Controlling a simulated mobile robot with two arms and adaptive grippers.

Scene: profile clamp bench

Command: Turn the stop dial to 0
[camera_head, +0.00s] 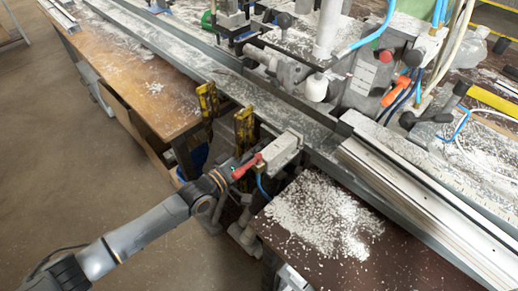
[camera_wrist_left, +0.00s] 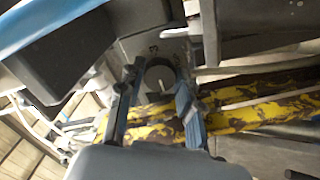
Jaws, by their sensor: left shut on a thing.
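The stop dial (camera_wrist_left: 158,73) is a round dark grey knob with a short white mark on its face, seen in the left wrist view. A figure 3 stands on the grey plate just above it; other marks near the right finger are too small to read. My left gripper (camera_wrist_left: 157,88) has one finger on each side of the dial and is shut on it. In the head view my left gripper (camera_head: 224,178) is at the grey clamp unit with the red lever (camera_head: 246,166); the dial is hidden there. My right gripper is not in view.
Yellow worn posts (camera_head: 243,130) stand close behind the gripper. A long metal rail (camera_head: 310,135) crosses the bench. White chips (camera_head: 325,215) cover the dark table to the right. A wooden table (camera_head: 140,75) is at the left; the floor (camera_head: 60,140) there is clear.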

